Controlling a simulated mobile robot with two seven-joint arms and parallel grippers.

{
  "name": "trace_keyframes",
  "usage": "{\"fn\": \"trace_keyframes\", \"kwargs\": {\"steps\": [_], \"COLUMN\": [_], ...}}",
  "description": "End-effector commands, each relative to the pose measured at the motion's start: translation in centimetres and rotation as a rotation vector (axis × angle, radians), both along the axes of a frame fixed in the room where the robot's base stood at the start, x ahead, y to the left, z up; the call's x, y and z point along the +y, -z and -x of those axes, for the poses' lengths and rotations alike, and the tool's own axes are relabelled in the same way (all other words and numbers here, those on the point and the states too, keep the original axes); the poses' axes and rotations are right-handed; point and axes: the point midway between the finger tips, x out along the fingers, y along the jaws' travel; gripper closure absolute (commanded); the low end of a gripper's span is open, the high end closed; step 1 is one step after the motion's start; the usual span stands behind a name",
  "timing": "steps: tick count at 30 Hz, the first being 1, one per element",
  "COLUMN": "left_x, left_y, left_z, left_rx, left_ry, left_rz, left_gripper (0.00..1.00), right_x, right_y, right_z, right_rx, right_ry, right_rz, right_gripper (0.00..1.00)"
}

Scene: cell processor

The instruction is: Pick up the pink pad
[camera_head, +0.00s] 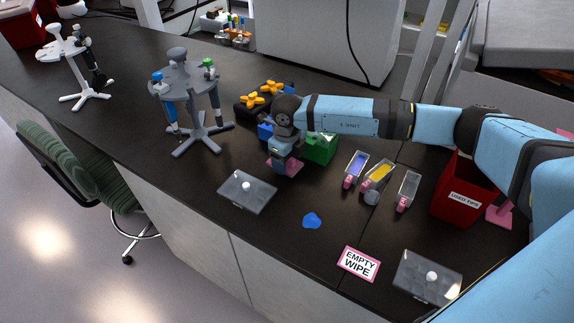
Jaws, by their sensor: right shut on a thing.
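My right gripper (279,163) points down over the middle of the bench, with its arm reaching in from the right. It is shut on the pink pad (292,167), which shows at its fingertips, partly hidden by the gripper. The pad is at or just above the black bench top; I cannot tell whether it touches. The green box (321,149) is close by on its right. My left gripper is out of view.
A grey lidded plate (247,191) lies at front left and a blue blob (312,221) lies front of centre. Small pink-ended trays (409,189), a red bin (464,192) and an "EMPTY WIPE" card (358,264) are to the right. A pipette stand (202,137) stands left.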

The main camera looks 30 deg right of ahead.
Motion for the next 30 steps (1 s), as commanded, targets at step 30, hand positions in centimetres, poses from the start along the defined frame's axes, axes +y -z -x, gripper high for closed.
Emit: {"fn": "trace_keyframes", "kwargs": {"steps": [30], "left_x": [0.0], "left_y": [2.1], "left_z": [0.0], "left_rx": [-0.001], "left_ry": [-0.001], "left_rz": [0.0], "left_gripper": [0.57], "right_x": [0.0], "right_y": [-17.5], "right_z": [0.0], "right_rx": [0.0], "right_ry": [-0.001], "right_rz": [0.001], "right_gripper": [0.6]}}
